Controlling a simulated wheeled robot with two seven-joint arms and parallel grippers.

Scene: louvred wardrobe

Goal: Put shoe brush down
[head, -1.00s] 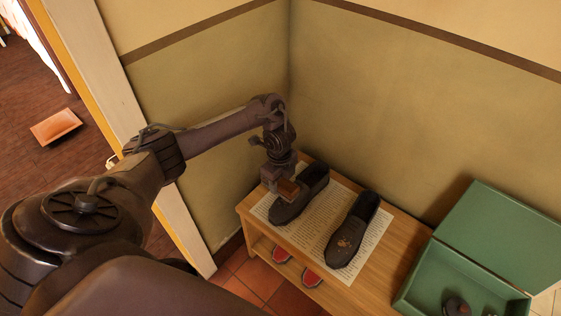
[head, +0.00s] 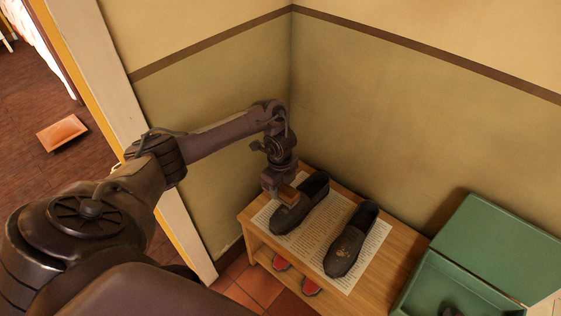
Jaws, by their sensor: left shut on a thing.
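My left gripper (head: 285,201) points down at the left end of the wooden bench, over the left dark shoe (head: 304,209). It is shut on the shoe brush (head: 289,194), whose small brown wooden body shows at the fingers. The brush is at the shoe's upper; I cannot tell whether it touches. The gripper hides part of the brush and the shoe. The right dark shoe (head: 350,240), with a small brown mark on top, lies beside it. Both shoes rest on a printed paper sheet (head: 318,240). My right gripper is not in view.
The bench (head: 401,246) has bare wood right of the paper. An open green box (head: 447,290) with a dark item inside stands at its right. Red-soled items (head: 311,287) sit on the lower shelf. Walls close in behind and left. A brown tile-like object (head: 62,132) lies on the floor beyond the doorway.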

